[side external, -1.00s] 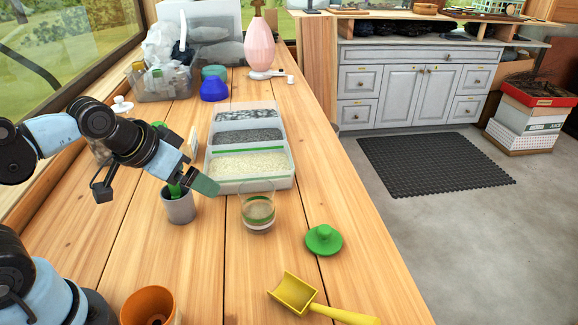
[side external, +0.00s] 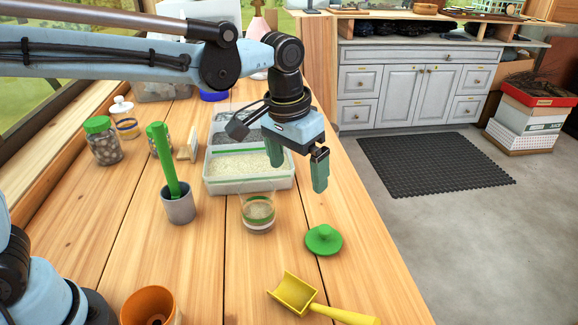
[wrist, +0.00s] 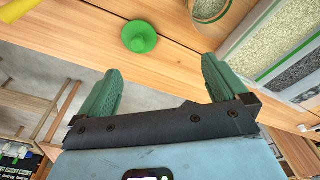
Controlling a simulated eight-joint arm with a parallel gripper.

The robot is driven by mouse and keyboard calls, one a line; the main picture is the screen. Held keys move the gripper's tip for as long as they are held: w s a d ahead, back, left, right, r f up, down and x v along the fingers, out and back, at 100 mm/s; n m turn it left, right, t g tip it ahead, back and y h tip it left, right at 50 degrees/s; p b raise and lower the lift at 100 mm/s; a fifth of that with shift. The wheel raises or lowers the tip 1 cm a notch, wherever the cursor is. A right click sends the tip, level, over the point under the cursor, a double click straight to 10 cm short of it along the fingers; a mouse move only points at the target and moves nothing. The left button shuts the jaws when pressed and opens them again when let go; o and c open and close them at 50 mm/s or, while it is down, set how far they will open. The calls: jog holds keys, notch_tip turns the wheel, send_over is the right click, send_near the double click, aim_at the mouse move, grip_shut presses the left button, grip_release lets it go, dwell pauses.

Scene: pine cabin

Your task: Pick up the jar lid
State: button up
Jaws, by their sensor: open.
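The green jar lid (side external: 323,240) lies flat on the wooden table with its knob up, to the right of the glass jar. It also shows in the wrist view as a green disc (wrist: 139,37), ahead of my fingertips and roughly between their lines. My gripper (side external: 297,172) is open and empty, pointing down above the table, higher up and farther back than the lid. Its two green fingers (wrist: 158,85) are spread wide in the wrist view. The open glass jar (side external: 257,213), with layered contents, stands beside the lid.
A tray of gravel and sand (side external: 246,187) stands behind the glass jar. A yellow scoop (side external: 297,295) lies in front of the lid. A grey cup (side external: 179,206) with a green tool, an orange pot (side external: 150,308) and a green-lidded jar (side external: 102,143) stand left. The table's right edge is near the lid.

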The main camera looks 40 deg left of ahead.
jog(key=g, duration=0.1)
send_over(324, 229)
notch_tip(324, 229, down, 3)
jog(key=shift+g+y, duration=0.3)
notch_tip(324, 229, down, 7)
jog(key=shift+s+d+r, duration=0.1)
jog(key=shift+d, duration=0.05)
jog(key=shift+f, duration=2.75)
jog(key=c, duration=0.9)
